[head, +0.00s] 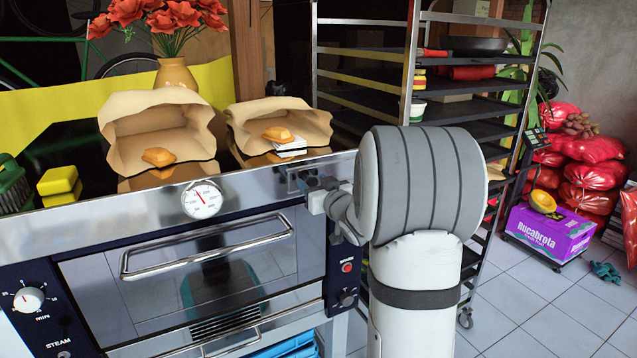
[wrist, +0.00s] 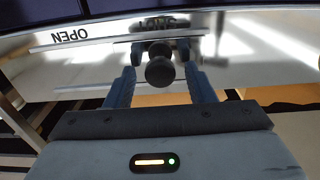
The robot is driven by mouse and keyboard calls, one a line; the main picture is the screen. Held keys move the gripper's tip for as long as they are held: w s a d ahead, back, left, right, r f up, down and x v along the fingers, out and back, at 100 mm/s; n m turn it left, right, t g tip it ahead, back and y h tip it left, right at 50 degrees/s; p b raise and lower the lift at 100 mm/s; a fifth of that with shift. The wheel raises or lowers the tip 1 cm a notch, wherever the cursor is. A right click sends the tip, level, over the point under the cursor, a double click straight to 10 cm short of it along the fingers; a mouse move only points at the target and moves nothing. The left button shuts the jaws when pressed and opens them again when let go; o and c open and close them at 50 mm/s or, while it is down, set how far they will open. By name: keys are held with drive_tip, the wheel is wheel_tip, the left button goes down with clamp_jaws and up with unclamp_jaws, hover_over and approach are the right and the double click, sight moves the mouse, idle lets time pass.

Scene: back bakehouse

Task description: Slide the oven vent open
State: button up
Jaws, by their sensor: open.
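The oven (head: 195,265) stands at the left in the head view, with a steel upper front. The vent slider's dark round knob (wrist: 160,70) shows in the wrist view, at the end of the slide marked SHUT. The word OPEN (wrist: 69,36) is printed upside down to its left. My gripper (wrist: 163,50) is open, its two blue fingers on either side of the knob, with a small gap visible on both sides. In the head view my gripper (head: 318,192) is at the oven's upper right front, and my arm hides part of it.
Two paper bags (head: 150,125) and small pastries lie on the oven top, near a vase (head: 175,75) of red flowers. A dial gauge (head: 202,200) and a door handle (head: 205,250) are left of my gripper. A tray rack (head: 480,105) stands close behind my arm.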

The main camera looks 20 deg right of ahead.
clamp_jaws()
idle(0.4)
